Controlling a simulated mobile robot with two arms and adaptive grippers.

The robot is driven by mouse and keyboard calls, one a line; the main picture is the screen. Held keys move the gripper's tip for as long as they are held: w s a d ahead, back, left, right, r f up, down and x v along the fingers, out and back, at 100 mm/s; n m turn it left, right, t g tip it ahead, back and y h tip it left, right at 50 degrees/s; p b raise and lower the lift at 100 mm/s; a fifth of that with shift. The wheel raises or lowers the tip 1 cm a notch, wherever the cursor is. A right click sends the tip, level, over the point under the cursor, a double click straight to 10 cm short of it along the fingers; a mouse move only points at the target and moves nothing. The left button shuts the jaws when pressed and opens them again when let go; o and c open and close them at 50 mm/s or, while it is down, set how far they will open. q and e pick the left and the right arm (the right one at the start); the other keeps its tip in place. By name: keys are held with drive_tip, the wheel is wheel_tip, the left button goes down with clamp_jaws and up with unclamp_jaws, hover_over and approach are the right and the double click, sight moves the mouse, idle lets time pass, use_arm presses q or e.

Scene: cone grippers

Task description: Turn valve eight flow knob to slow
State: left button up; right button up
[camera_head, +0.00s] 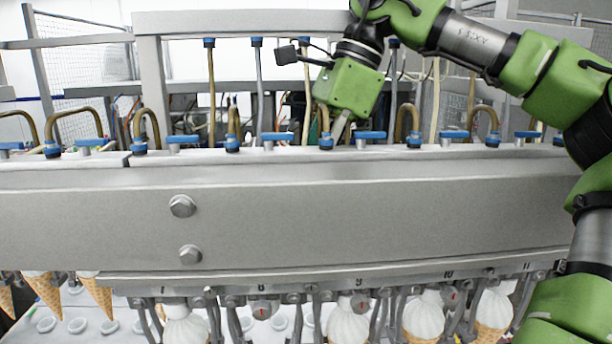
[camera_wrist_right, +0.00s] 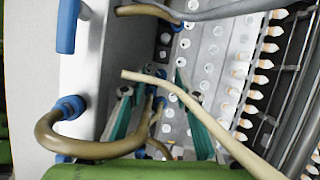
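The label 8 (camera_head: 261,288) is on the lower rail in the head view. Below it is a round grey knob (camera_head: 262,308) with a small red mark; its setting is too small to read. Similar knobs sit below labels 9 and 10. My right gripper (camera_head: 340,128) points down behind the top of the beam, to the right of label 8 and well above the knobs. The beam hides part of it. My left gripper is not in view.
A wide grey beam (camera_head: 370,215) stands between my right gripper and the knobs. Blue-handled valves (camera_head: 277,136) and bent brown hoses (camera_head: 148,122) line its top. Ice cream cones (camera_head: 423,318) stand below. A pale hose (camera_wrist_right: 190,100) crosses near my right fingers.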

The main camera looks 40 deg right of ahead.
drive_tip(key=shift+w+f, duration=0.15)
drive_tip(key=shift+f, duration=0.1)
clamp_jaws()
drive_tip(key=shift+m+b, duration=0.45)
drive_tip(key=shift+m, duration=0.25)
drive_tip(key=shift+m+t+h+b, duration=0.3)
drive_tip(key=shift+m+t+h, duration=0.1)
drive_tip(key=shift+m, duration=0.4)
drive_tip(key=shift+r, duration=0.1)
unclamp_jaws()
drive_tip(key=v, duration=1.2)
